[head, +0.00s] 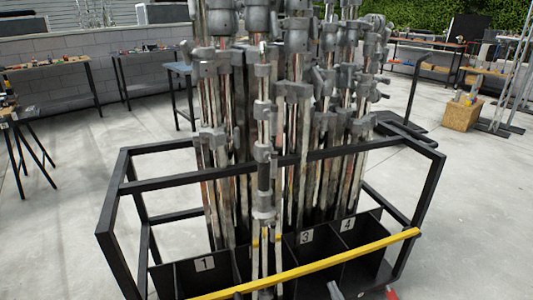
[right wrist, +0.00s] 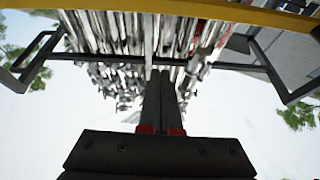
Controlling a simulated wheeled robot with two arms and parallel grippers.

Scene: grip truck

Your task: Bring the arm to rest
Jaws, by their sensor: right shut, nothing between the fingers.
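My right gripper (right wrist: 160,78) shows in the right wrist view as two dark fingers pressed together, with red parts at their base. Nothing is between the fingers. In the head view only small grey and red bits, likely of my right arm or gripper, show at the bottom edge, right of centre, close to the rack's yellow bar (head: 330,262). My left gripper is in neither view.
A black frame rack (head: 110,200) with numbered compartments holds several grey metal stands (head: 263,150) upright in front of me. Its yellow bar also shows in the right wrist view (right wrist: 200,16).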

